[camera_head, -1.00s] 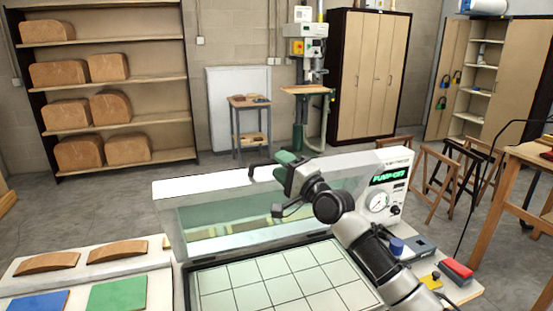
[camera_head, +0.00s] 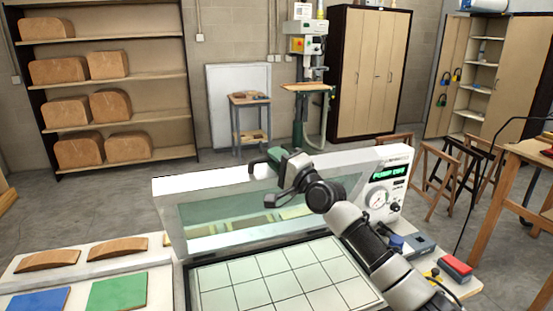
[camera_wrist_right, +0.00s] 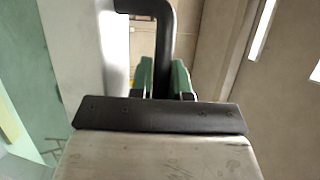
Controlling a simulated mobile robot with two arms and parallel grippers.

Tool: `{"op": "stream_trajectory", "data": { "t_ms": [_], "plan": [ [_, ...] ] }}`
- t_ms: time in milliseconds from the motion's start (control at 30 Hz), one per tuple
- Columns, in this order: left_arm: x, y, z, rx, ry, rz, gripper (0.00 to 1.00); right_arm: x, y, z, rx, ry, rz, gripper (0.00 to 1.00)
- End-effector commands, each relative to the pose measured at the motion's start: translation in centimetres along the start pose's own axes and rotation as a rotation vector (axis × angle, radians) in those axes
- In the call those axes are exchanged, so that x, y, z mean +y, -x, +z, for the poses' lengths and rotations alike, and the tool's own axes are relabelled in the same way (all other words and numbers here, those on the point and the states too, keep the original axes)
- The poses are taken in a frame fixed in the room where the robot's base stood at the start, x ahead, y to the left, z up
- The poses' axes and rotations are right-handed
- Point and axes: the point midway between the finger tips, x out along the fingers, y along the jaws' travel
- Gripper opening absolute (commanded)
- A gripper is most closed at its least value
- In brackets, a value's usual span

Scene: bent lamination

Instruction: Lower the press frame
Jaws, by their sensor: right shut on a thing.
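The press frame (camera_head: 235,185) is a white-rimmed frame with a greenish see-through sheet, raised and tilted up behind the gridded press bed (camera_head: 285,280). A black handle bar (camera_wrist_right: 165,30) is on its top edge. My own wrist partly hides the sheet in the head view. My left gripper is not in view.
A control box (camera_head: 385,195) with a gauge and lit green display stands at the press's right. Blue and red items (camera_head: 455,268) lie near it. At the left, a white table holds curved wooden pieces (camera_head: 48,260) and blue and green squares (camera_head: 117,291).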

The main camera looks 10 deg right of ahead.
Motion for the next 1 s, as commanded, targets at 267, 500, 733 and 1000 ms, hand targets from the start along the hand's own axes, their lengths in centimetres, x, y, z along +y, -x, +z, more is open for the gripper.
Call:
{"op": "stream_trajectory", "data": {
  "t_ms": [267, 500, 733, 1000],
  "plan": [
    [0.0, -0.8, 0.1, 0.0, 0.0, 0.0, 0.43, 0.6, 1.1, 0.5, -0.001, 0.009, -0.019, 0.0],
    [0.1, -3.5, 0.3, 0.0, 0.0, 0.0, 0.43, 1.9, 4.7, 2.0, -0.003, 0.04, -0.096, 0.0],
    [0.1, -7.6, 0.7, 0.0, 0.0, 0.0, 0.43, 3.9, 9.3, 3.8, -0.004, 0.083, -0.199, 0.0],
    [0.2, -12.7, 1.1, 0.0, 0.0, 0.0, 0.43, 6.0, 13.8, 5.7, -0.005, 0.129, -0.311, 0.0]
  ]
}}
